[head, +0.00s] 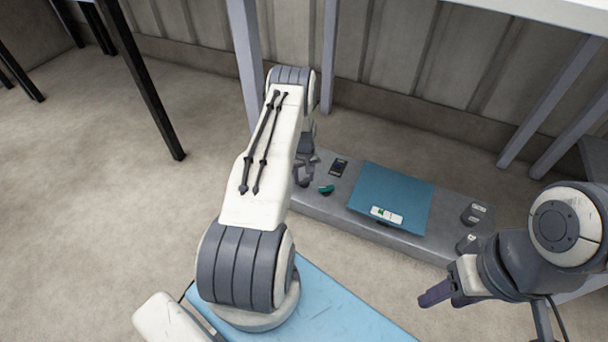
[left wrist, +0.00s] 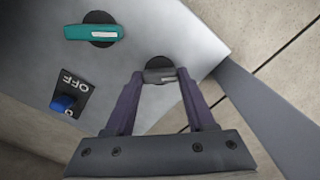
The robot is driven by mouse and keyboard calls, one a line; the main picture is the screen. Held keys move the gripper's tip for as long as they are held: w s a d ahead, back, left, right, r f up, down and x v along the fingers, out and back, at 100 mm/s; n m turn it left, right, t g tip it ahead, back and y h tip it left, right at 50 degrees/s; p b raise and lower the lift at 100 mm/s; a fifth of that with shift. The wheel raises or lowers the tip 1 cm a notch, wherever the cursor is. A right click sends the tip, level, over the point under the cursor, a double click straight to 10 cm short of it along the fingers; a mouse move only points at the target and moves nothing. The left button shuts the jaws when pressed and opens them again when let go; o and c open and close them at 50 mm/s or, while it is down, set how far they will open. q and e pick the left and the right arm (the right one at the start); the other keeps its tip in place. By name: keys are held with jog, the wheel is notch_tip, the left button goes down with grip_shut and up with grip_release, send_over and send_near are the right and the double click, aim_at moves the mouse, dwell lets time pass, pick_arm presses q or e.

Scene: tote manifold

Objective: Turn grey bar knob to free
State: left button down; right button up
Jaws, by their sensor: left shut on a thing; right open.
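The grey bar knob (left wrist: 160,75) sits on a black round base on the grey panel in the left wrist view. It has a light mark along its bar. My left gripper (left wrist: 158,84) is shut on it, with one purple finger at each end of the bar. My right gripper (head: 440,294) is open and empty in front of the panel's right part.
A teal bar knob (left wrist: 92,33) with a white mark is close by, also in the head view (head: 326,189). A blue switch (left wrist: 63,103) has an OFF label. A blue plate (head: 395,190) covers the panel's middle. Dark knobs (head: 473,213) are at its right end. Table legs (head: 329,60) stand behind.

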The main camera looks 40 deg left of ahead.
pick_arm(q)
jog(key=n+p, duration=0.1)
jog(key=n, duration=0.3)
jog(key=shift+d+n, duration=0.1)
jog(key=shift+n, duration=0.2)
jog(key=n, duration=0.4)
jog(key=shift+n+p, duration=0.4)
jog(key=shift+c, duration=1.2)
grip_release()
jog(key=shift+r, duration=0.15)
